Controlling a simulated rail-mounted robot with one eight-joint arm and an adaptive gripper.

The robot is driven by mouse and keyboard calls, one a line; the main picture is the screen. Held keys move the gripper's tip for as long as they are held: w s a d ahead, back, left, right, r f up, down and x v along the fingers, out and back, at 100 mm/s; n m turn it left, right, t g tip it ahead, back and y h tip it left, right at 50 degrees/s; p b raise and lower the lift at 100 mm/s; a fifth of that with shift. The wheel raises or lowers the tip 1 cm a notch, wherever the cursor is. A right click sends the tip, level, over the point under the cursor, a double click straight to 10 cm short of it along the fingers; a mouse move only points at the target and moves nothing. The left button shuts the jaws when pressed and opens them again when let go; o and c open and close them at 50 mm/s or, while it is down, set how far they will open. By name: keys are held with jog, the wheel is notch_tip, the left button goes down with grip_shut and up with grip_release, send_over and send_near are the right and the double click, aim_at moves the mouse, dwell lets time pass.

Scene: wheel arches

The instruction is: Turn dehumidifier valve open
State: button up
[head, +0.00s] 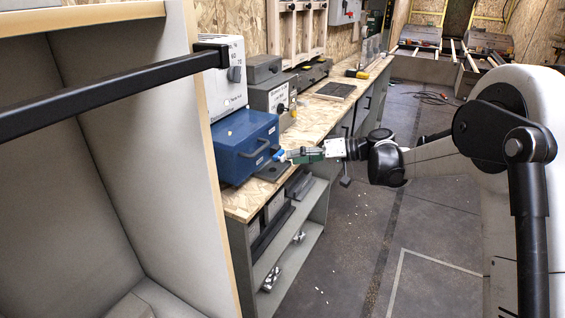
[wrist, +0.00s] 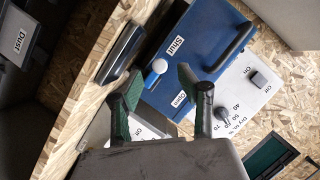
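In the wrist view the blue box (wrist: 185,50) carries a "Shut" label (wrist: 178,46) and an "Open" label (wrist: 180,99). A blue-and-white knob (wrist: 158,67) sits at its front edge between the labels, nearer "Shut" in the picture; its stem is hard to see. The blue knob (head: 279,155) also shows in the head view. My gripper (head: 288,156) is at the box front. Its green-padded fingers (wrist: 160,90) are apart and empty, with the knob just beyond their gap.
A grey box (head: 270,97) stands farther along. A black bar (head: 110,92) crosses the left foreground. The floor right of the bench is mostly clear.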

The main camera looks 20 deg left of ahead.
aim_at(284, 158)
jog(key=shift+b+x, duration=0.4)
jog(key=shift+x, duration=1.95)
